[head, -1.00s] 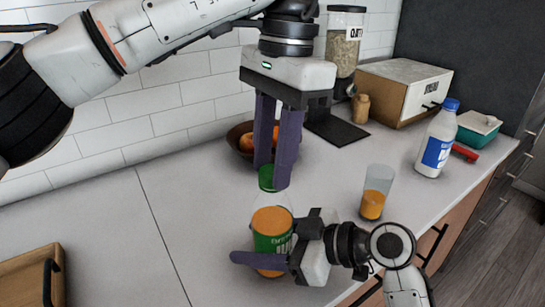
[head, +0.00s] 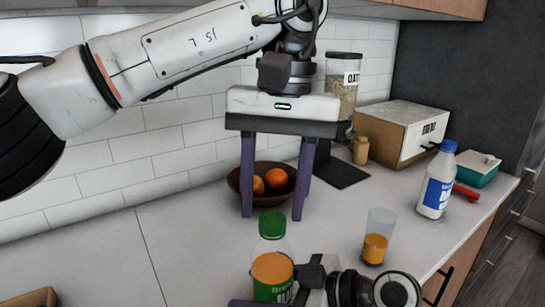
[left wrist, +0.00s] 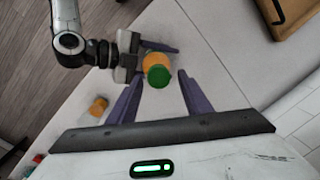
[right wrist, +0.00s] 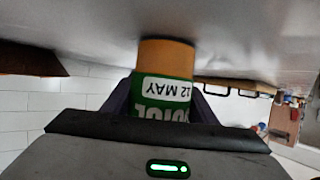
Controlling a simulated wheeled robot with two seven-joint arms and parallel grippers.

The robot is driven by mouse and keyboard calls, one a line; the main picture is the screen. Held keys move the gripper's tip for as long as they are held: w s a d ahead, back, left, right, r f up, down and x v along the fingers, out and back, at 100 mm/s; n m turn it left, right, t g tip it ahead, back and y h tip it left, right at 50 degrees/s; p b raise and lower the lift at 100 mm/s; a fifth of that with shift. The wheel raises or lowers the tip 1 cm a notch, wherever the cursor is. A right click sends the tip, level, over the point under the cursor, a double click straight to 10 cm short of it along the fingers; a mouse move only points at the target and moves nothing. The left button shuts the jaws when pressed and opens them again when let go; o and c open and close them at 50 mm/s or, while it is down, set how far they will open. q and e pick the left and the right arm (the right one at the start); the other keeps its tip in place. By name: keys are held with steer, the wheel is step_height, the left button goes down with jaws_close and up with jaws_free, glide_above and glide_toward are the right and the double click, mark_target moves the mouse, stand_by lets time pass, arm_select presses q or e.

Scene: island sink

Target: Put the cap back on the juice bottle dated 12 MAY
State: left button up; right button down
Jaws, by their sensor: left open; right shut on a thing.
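The juice bottle (head: 273,272) stands upright on the counter, with orange juice and a green label. Its label reads 12 MAY, upside down, in the right wrist view (right wrist: 165,90). The green cap (head: 272,223) sits on top of the bottle's neck; the left wrist view shows the cap (left wrist: 159,78) from above. I cannot tell how tightly it sits. My left gripper (head: 272,217) is open above and behind the cap, fingers apart and holding nothing. My right gripper (right wrist: 160,105) is shut around the bottle's body, low near the counter.
A glass of juice (head: 376,238) stands right of the bottle, and a white-and-blue bottle (head: 436,182) farther right. A bowl of oranges (head: 240,180) is behind my left gripper. An oats jar (head: 342,90) and a box (head: 403,133) stand at the back. The left counter is mostly clear.

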arm_select(q)
steer(key=n, duration=0.3)
steer(key=r+n, duration=0.1)
steer(key=n, duration=0.7)
steer(key=shift+r, duration=0.35)
steer(key=n, duration=0.5)
steer(key=shift+r, duration=0.35)
steer(key=n, duration=0.4)
steer(key=shift+r+h, duration=0.3)
steer(key=shift+r, duration=0.1)
steer(key=n, duration=0.4)
steer(key=shift+r+n, duration=0.35)
steer(key=shift+n, duration=0.05)
steer(key=n, duration=0.4)
steer(key=shift+r+t, duration=0.3)
steer(key=shift+r, duration=0.05)
steer(key=n, duration=0.4)
steer(key=shift+r+n, duration=0.35)
steer(key=shift+n, duration=0.05)
steer(key=n, duration=0.5)
steer(key=shift+r, duration=0.4)
